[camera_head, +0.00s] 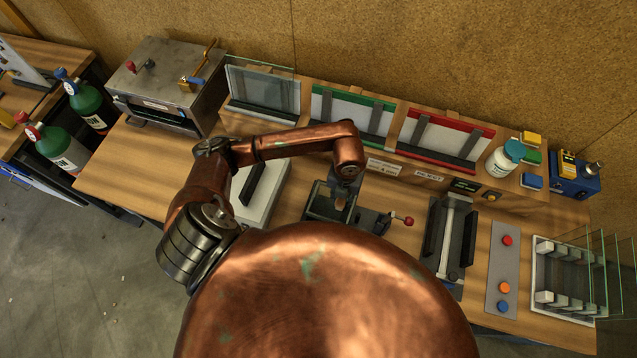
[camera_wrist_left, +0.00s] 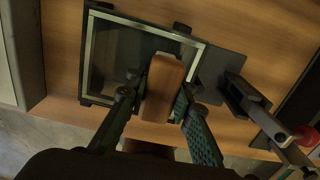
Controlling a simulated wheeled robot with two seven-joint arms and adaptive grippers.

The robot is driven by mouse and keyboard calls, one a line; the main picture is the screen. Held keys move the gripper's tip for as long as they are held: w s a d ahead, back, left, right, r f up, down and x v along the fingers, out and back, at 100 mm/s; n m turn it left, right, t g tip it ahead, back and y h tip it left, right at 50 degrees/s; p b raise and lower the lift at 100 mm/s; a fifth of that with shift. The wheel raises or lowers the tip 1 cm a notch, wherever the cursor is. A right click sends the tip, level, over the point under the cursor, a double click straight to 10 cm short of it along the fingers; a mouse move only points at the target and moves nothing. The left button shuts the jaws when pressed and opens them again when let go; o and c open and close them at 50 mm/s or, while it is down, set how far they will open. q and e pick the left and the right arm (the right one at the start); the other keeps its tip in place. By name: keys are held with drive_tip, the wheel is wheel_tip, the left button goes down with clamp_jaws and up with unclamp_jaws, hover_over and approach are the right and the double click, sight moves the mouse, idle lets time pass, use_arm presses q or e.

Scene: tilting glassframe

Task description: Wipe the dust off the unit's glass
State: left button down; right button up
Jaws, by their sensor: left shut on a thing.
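The unit (camera_head: 318,208) is a dark framed fixture on the bench, in the middle of the head view. Its glass (camera_wrist_left: 118,52) shows in the left wrist view as a dark pane with a pale border. My left gripper (camera_head: 344,188) is over the unit, pointing down. In the left wrist view its fingers (camera_wrist_left: 160,100) are shut on a brown wooden block (camera_wrist_left: 165,85). The block covers the lower right part of the pane and frame. I cannot tell whether it touches the glass or how much dust is there. My right gripper is not seen.
A red-knobbed lever (camera_head: 400,219) stands right of the unit. A white slab with a black bar (camera_head: 270,190) is at its left. Framed panels (camera_head: 350,112) line the back. A glass rack (camera_head: 560,275) stands far right, a metal oven (camera_head: 165,80) at the back left.

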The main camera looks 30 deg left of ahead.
use_arm(q)
drive_tip(key=shift+w+d, duration=0.2)
drive_tip(key=shift+d, duration=0.4)
drive_tip(key=shift+w+d, duration=0.15)
drive_tip(key=shift+d, duration=0.4)
wheel_tip(320, 180, up, 4)
drive_tip(key=shift+s+a+f+p, duration=0.1)
drive_tip(key=shift+f+p, duration=0.15)
drive_tip(key=shift+p, duration=0.65)
drive_tip(key=shift+r+p, duration=1.35)
drive_tip(key=shift+r, duration=1)
